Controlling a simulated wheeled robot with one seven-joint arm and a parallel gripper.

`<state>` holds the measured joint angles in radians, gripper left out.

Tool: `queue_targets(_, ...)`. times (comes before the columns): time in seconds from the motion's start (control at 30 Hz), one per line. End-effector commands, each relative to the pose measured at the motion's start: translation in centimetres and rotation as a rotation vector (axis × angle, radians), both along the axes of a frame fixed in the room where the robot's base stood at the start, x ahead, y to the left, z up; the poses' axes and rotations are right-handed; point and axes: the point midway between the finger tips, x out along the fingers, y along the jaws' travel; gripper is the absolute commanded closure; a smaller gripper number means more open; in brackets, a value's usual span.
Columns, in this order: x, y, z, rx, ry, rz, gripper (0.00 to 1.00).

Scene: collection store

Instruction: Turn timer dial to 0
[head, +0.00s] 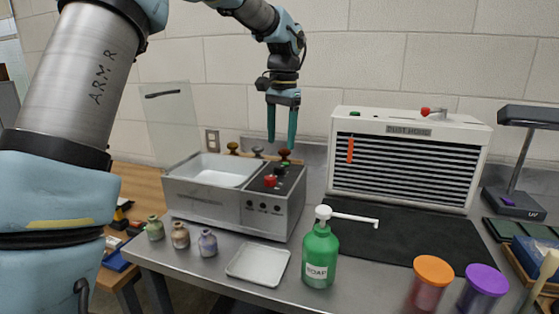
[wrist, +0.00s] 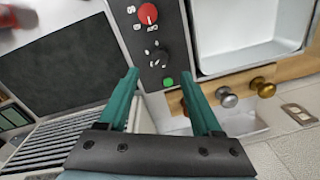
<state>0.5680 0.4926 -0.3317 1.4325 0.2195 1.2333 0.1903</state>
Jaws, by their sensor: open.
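A grey bench-top basin unit (head: 228,212) has a black control panel (head: 262,196) on its right side. The panel carries a red knob (head: 270,181), a black dial (head: 280,171) and a green button. In the wrist view the red knob (wrist: 148,13) is farthest, then the black dial (wrist: 158,56) with small white marks, then the green button (wrist: 168,82). I cannot tell which knob is the timer, nor read its setting. My gripper (head: 281,142) is open and empty above the panel's back end. Its fingers (wrist: 160,77) point down, apart from the dials.
Brown, grey and brass knobs (head: 258,152) stand behind the basin. A white dust hood (head: 410,155) stands right, with a black mat (head: 400,235) before it. A green soap bottle (head: 320,258), a small tray (head: 258,264) and little vases (head: 180,236) are in front.

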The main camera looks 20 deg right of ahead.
Motion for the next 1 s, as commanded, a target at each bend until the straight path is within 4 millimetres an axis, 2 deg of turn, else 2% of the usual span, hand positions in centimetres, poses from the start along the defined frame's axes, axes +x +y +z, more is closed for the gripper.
queue_targets(0.2, 0.2, 0.2, -4.0, 0.003, 0.003, 0.001, 0.34)
queue_targets(0.4, 0.4, 0.3, -6.5, 0.002, 0.001, 0.002, 0.34)
queue_targets(0.53, 0.4, 0.3, -7.2, 0.0, -0.001, 0.003, 0.34)
queue_targets(0.8, 0.4, 0.3, -7.4, 0.0, -0.001, 0.003, 0.34)
queue_targets(1.0, 0.4, 0.3, -7.4, 0.0, -0.001, 0.003, 0.55)
